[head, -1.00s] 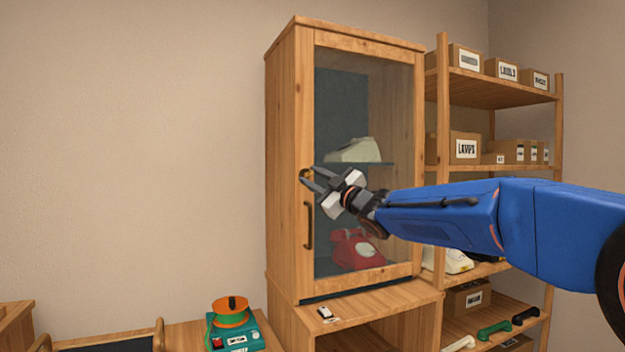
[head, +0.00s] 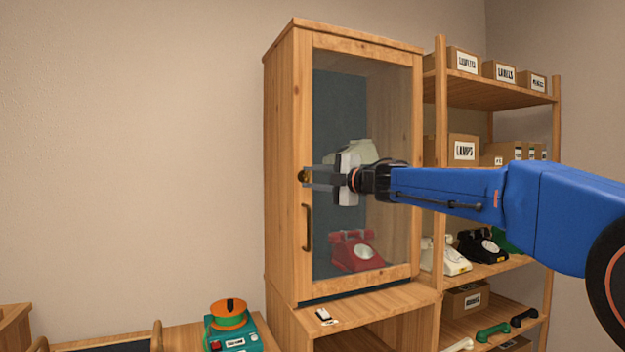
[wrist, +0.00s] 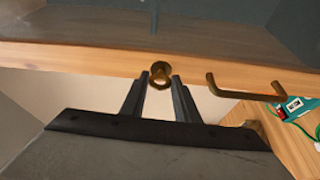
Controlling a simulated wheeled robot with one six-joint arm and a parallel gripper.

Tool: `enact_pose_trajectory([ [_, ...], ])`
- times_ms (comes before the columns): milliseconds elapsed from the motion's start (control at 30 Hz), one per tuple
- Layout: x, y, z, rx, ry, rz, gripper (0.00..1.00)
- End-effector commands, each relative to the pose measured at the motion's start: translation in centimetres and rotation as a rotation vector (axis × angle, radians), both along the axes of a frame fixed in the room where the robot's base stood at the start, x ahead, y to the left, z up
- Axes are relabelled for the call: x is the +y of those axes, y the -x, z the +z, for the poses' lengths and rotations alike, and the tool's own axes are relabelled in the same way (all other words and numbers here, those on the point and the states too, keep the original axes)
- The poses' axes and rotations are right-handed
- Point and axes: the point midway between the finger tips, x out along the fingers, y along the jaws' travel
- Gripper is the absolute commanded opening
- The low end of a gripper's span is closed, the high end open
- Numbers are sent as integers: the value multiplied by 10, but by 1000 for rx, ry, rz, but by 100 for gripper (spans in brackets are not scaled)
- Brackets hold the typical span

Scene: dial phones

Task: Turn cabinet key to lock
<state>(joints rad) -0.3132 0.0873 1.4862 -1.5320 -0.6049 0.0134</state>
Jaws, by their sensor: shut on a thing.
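The wooden cabinet (head: 281,170) has a shut glass door (head: 340,110) in a wooden frame. The brass key (head: 303,176) sits in the lock on the door frame's left side, above the dark bar handle (head: 308,228). My gripper (head: 308,178) reaches in from the right, its fingers level and pointing left at the key. In the wrist view, the round key bow (wrist: 160,82) is between the fingertips (wrist: 160,77), which are shut on it. The fingers partly hide the key in the head view.
A shelf (head: 441,120) with labelled boxes and phones stands at right, behind my arm. A teal device with an orange reel (head: 230,320) is low at left. The wall side is clear.

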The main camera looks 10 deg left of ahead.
Motion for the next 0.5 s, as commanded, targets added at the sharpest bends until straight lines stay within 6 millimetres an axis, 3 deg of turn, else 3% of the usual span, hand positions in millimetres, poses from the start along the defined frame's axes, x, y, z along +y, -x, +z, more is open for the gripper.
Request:
enact_pose_trajectory([
  [500,1,1,-1,-33,59,3,6],
])
